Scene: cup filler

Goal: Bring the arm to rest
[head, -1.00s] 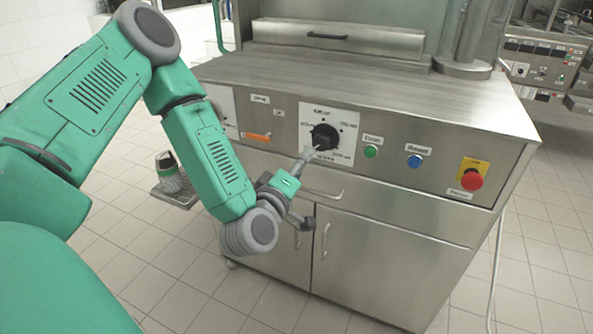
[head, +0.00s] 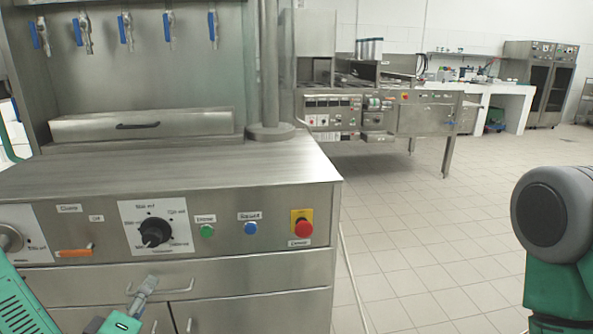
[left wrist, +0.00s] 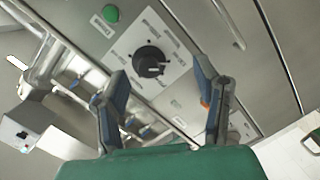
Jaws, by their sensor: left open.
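My left arm shows at the lower left of the head view, and its gripper (head: 141,298) is in front of the drawer of the steel machine (head: 250,163), below the black rotary knob (head: 155,232). In the left wrist view the two fingers of this gripper (left wrist: 163,98) are spread apart with nothing between them. The knob (left wrist: 149,61) on its white dial plate lies beyond the fingertips, apart from them. My right arm shows at the right edge of the head view as a green and dark grey link; its gripper is out of the picture.
The panel carries an orange lever (head: 75,252), a green button (head: 207,230), a blue button (head: 251,228) and a red emergency button (head: 303,227). The tiled floor (head: 430,240) to the right is open.

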